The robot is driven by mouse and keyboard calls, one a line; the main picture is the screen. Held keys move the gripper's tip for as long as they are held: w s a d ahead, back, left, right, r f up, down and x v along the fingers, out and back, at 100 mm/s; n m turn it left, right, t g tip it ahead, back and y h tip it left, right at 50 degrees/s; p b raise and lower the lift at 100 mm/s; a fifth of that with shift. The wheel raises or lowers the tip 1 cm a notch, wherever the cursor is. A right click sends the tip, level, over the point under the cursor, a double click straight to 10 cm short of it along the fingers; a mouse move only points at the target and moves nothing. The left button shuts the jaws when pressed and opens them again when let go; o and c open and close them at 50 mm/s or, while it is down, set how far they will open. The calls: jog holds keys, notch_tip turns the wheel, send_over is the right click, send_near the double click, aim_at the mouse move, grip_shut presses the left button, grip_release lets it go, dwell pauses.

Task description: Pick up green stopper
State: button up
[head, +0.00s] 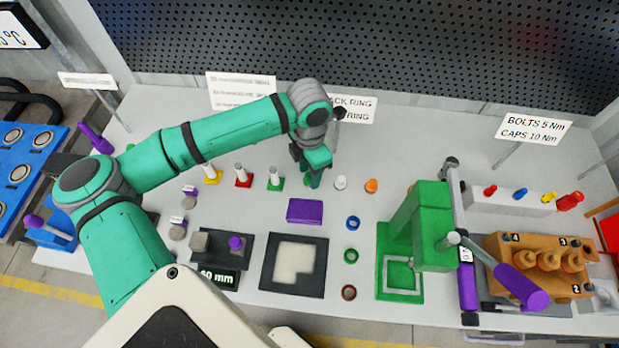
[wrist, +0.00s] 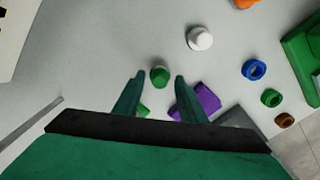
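The green stopper (wrist: 160,76) is a small rounded piece standing on the light table. In the wrist view it shows between my two fingertips, with a visible gap on each side. My gripper (wrist: 159,78) is open and points down at it. In the head view my gripper (head: 313,172) is at the row of stoppers, left of the white stopper (head: 340,183), and largely hides the green one. How far my fingertips are above the table is hard to tell.
The orange stopper (head: 371,186) stands right of the white one. A purple block (head: 305,211) lies in front of my gripper. A white post on a green base (head: 275,180) stands to the left. Blue (head: 353,223), green (head: 351,256) and brown (head: 348,292) rings lie front right, beside a green press (head: 432,225).

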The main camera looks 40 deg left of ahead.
jog(key=shift+f, duration=0.25)
jog(key=c, duration=0.8)
jog(key=shift+a+r, duration=0.1)
jog(key=shift+r, duration=0.4)
notch_tip(320, 180, up, 2)
jog(key=s+d+r, duration=0.6)
jog(key=d, duration=0.1)
jog(key=s+d+r, duration=0.3)
jog(key=d+r, duration=0.1)
